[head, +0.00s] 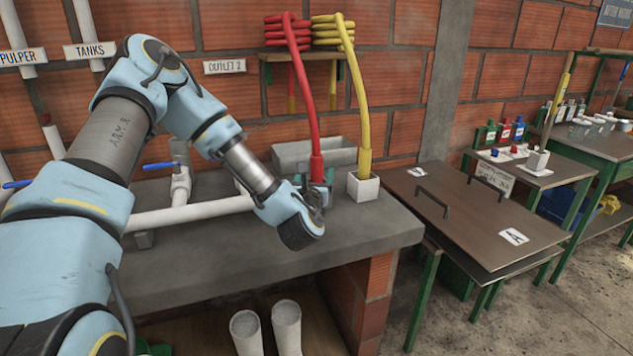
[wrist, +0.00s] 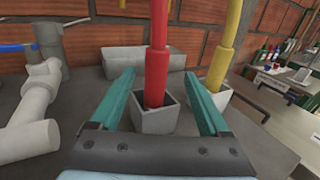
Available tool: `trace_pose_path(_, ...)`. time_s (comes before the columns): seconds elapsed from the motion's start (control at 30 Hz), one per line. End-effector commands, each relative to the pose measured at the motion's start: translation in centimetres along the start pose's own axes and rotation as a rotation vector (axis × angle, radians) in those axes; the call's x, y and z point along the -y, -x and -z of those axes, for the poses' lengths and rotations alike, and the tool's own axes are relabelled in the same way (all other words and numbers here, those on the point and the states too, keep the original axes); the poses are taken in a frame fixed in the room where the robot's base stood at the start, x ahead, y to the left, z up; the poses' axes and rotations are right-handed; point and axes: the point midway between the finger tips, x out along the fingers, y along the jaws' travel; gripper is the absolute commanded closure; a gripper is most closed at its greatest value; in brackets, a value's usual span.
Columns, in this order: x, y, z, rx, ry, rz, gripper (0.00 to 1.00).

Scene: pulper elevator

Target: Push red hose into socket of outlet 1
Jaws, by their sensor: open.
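The red hose (head: 302,85) hangs from a coil on the wall shelf down to the bench. Its thick lower end (wrist: 157,70) stands upright in a grey square holder (wrist: 154,122) in the wrist view. My gripper (head: 317,180) is at this lower end, with a teal finger on each side. In the wrist view my gripper (wrist: 159,76) is open, with gaps between both fingers and the hose. A white pipe (head: 190,214) with a blue-handled valve (head: 160,166) lies left of my gripper. The outlet 1 socket cannot be identified; the readable wall sign (head: 225,67) says OUTLET 2.
A yellow hose (head: 357,100) stands in a pale square holder (head: 363,187) close on the right. A grey trough (head: 338,153) lies behind against the brick wall. The concrete bench (head: 200,262) is clear in front. A brown-topped table (head: 455,215) stands right.

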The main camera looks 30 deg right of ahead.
Motion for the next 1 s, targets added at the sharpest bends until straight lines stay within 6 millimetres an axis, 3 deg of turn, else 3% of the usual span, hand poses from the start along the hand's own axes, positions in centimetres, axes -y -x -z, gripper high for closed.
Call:
trace_pose_path(0.13,-0.1,-2.5,-0.3,0.0,-0.002,-0.001,0.2)
trace_pose_path(0.43,-0.2,-5.0,-0.6,0.0,-0.006,0.001,0.2)
trace_pose_path(0.7,-0.5,-8.7,-0.7,-0.001,-0.006,0.002,0.2)
trace_pose_path(1.0,-0.5,-9.2,-0.4,-0.002,-0.007,0.002,0.2)
